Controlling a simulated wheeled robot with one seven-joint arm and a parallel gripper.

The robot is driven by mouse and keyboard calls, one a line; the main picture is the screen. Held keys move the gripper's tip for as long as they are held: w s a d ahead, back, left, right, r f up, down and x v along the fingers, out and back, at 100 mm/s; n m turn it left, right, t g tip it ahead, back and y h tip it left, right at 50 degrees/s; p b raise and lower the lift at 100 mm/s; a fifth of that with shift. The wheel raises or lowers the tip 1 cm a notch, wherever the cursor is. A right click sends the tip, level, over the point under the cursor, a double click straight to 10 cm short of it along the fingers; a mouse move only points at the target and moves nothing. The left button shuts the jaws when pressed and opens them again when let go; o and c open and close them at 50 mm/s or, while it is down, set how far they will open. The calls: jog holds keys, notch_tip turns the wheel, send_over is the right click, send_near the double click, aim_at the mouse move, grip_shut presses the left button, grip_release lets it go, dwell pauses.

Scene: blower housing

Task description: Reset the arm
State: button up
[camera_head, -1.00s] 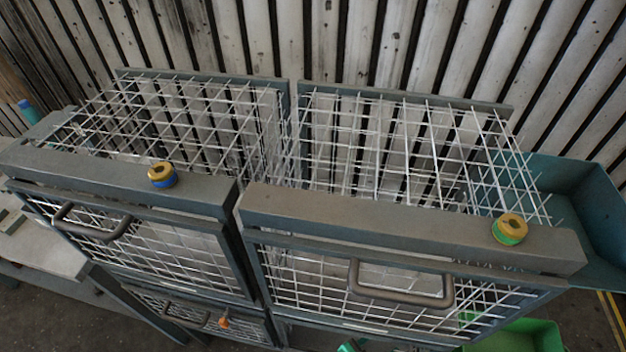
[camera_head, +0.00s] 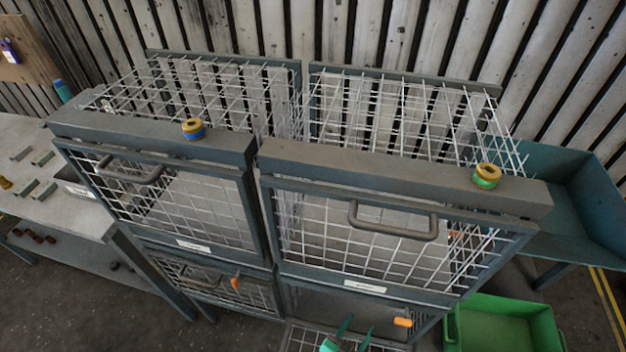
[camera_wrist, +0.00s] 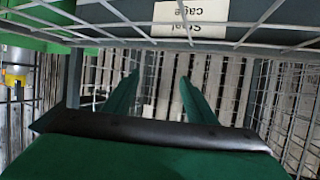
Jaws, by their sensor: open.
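My gripper (camera_head: 356,326) shows at the bottom edge of the head view, in front of the lower right cage. Its green fingers are apart with nothing visible between them. In the wrist view the two fingers (camera_wrist: 159,78) point away, and a dark bar (camera_wrist: 150,128) crosses at their base. A mesh panel (camera_head: 302,338) extends forward below the lower right cage's opening, beside my gripper. Most of my arm is out of the head view.
Upper left (camera_head: 170,205) and upper right (camera_head: 350,240) mesh cages have closed fronts with handles. A green bin (camera_head: 505,325) stands at lower right and a teal bin (camera_head: 565,190) behind it. A workbench (camera_head: 60,190) with small parts is at left. A white label (camera_wrist: 190,18) hangs above my gripper.

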jog(key=s+a+y, duration=0.1)
jog(key=s, duration=0.1)
jog(key=s+a+n+y, duration=0.1)
jog(key=s+a, duration=0.1)
jog(key=s, duration=0.1)
jog(key=s+a+r+n+y, duration=0.1)
jog(key=s+a, duration=0.1)
jog(key=s, duration=0.1)
jog(key=shift+s, duration=0.1)
jog(key=s+a+r+n+t+y, duration=0.1)
jog(key=s+a+r+n+y, duration=0.1)
jog(key=s+a+r, duration=0.35)
jog(key=s+a+r+n+t+y, duration=0.1)
jog(key=s+a+r+n+y, duration=0.15)
jog(key=s+r, duration=0.6)
notch_tip(320, 180, up, 17)
jog(key=a+t, duration=0.2)
jog(key=shift+s+r, duration=0.15)
jog(key=shift+r, duration=0.05)
jog(key=shift+n, duration=0.25)
jog(key=c, duration=0.5)
jog(key=shift+a, duration=0.15)
